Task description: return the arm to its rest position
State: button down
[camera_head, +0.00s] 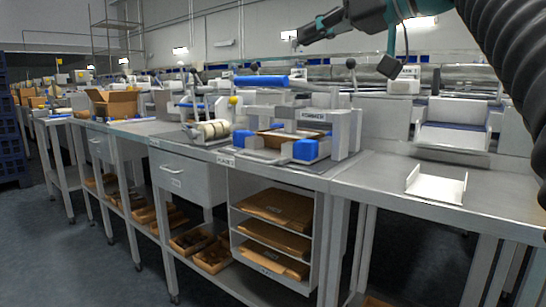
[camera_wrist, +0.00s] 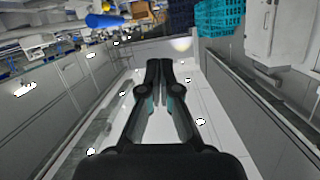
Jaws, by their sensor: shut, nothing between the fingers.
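My gripper (camera_head: 297,43) hangs at the top middle of the head view, raised above the steel benches, with my dark arm reaching in from the upper right. In the wrist view my gripper (camera_wrist: 159,65) points away from the camera; its two dark fingers are together at the tips and hold nothing. It touches nothing that I can see.
Below stands a steel bench (camera_head: 380,180) with a blue and grey bench device (camera_head: 305,150) and a white angled tray (camera_head: 436,186). Shelves under it hold brown trays (camera_head: 275,208). Blue crates (camera_head: 8,140) stand at the far left. The floor at the lower left is clear.

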jog(key=s+d+f+m+g+h+p, duration=0.1)
jog(key=s+d+f+m+h, duration=0.2)
jog(key=f, duration=1.2)
jog(key=s+d+f+m+g+h+p, duration=0.1)
jog(key=s+d+f+m+h+p, duration=0.1)
jog(key=s+f, duration=0.7)
jog(key=s+d+f+m+g+h+p, duration=0.1)
jog(key=s+f+h, duration=0.5)
jog(key=f, duration=1.6)
jog(key=d+m+p, duration=0.1)
jog(key=d+m, duration=0.1)
jog(key=d, duration=0.1)
jog(key=shift+s+d+m+g+h, duration=0.25)
jog(key=shift+s+m+g+h, duration=0.05)
jog(key=shift+s+g, duration=0.1)
